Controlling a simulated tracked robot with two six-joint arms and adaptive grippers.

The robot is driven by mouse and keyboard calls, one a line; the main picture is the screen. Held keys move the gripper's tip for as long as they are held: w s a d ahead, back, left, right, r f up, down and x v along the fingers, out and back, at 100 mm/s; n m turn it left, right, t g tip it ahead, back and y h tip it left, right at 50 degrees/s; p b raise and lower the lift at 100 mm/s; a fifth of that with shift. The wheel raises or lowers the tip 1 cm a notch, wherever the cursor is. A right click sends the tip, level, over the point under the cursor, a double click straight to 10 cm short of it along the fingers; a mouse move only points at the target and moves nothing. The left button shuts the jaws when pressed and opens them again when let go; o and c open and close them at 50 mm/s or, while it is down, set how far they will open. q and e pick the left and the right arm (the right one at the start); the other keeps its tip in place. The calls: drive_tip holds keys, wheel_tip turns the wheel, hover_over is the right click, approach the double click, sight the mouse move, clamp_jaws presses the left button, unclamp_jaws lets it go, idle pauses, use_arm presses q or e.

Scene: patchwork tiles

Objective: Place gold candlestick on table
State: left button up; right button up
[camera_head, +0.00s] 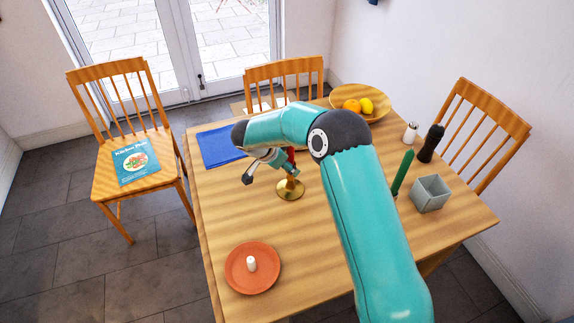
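The gold candlestick (290,189) is upright on the wooden table, left of the table's middle. A red candle (291,155) rises above it, partly hidden by my arm. My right gripper (262,168) is just to the left of the candlestick, below the dark wrist. Its fingers look spread, one reaching down to the left and the other close to the candle. It appears empty; whether a finger touches the candlestick is unclear. The table (225,215) has clear wood around the candlestick's base. My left gripper is not in view.
An orange plate with a white candle (251,264) lies at the front left. A blue mat (217,147) and fruit bowl (377,113) are behind. A green candle (403,170), grey pot (430,194), pepper mill (431,143) and white shaker (410,132) stand right of my arm. Chairs surround the table.

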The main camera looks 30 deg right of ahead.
drive_tip(key=shift+o, duration=0.2)
drive_tip(key=v, duration=1.2)
drive_tip(key=shift+s, duration=0.1)
idle(0.3)
